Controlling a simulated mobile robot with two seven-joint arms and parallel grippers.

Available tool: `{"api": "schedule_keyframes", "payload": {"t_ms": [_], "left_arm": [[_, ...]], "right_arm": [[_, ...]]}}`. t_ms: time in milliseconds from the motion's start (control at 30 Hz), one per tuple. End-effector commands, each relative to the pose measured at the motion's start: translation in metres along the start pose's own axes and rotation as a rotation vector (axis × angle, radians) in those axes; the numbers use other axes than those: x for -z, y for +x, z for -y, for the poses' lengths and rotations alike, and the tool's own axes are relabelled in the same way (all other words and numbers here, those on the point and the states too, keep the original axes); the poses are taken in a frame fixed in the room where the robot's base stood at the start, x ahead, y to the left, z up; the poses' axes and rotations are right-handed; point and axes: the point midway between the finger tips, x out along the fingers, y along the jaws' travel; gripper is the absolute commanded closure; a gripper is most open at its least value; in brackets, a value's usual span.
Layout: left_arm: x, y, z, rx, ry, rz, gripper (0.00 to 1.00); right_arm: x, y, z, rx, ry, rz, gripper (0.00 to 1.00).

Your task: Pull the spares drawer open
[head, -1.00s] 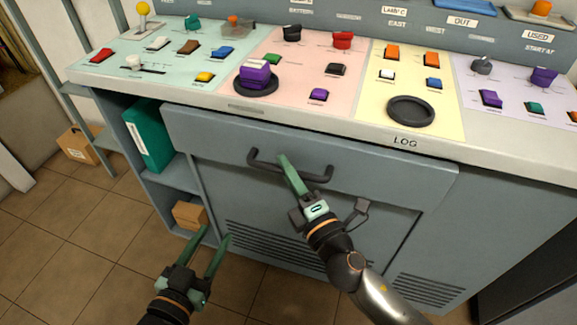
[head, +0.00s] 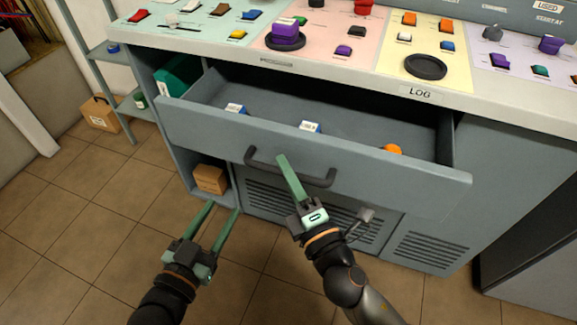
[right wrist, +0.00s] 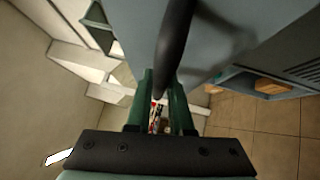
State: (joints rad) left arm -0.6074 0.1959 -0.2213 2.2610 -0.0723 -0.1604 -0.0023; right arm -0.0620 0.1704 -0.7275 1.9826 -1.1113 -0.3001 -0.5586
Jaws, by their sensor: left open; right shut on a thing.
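The spares drawer (head: 400,185) is grey and stands open under the console, with its inside showing. Its dark bar handle (head: 318,181) is on the front panel. My right gripper (head: 284,163) is shut on the handle near its left part. In the right wrist view the dark handle bar (right wrist: 176,40) runs between the green fingers (right wrist: 168,95). My left gripper (head: 224,207) is open and empty, low in front of the shelf beside the drawer.
The console top (head: 498,110) with switches and a dark ring (head: 426,67) lies above the drawer. A cardboard box (head: 210,179) sits in the lower shelf; a teal binder (head: 178,75) stands above it. Tiled floor (head: 90,210) in front is clear.

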Motion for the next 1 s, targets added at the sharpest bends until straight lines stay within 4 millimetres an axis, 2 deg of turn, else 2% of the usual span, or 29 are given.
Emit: {"api": "schedule_keyframes", "payload": {"t_ms": [367,400,633,1000], "left_arm": [[0.0003,0.0007,0.0006,-0.001,0.005,-0.002,0.50],[0.0000,0.0008,0.0007,-0.001,0.005,-0.002,0.50],[-0.0011,0.0008,0.0007,-0.001,0.006,0.000,0.50],[-0.0014,0.0011,0.0008,-0.001,0.006,0.001,0.50]], "right_arm": [[0.0010,-0.0004,-0.0010,-0.002,0.001,-0.001,1.00],[0.0010,-0.0004,-0.0010,-0.002,0.001,-0.001,0.76],[0.0007,-0.0004,-0.0008,-0.001,0.001,-0.001,0.50],[-0.0009,0.0003,0.0003,-0.001,0.000,0.000,0.50]]}}
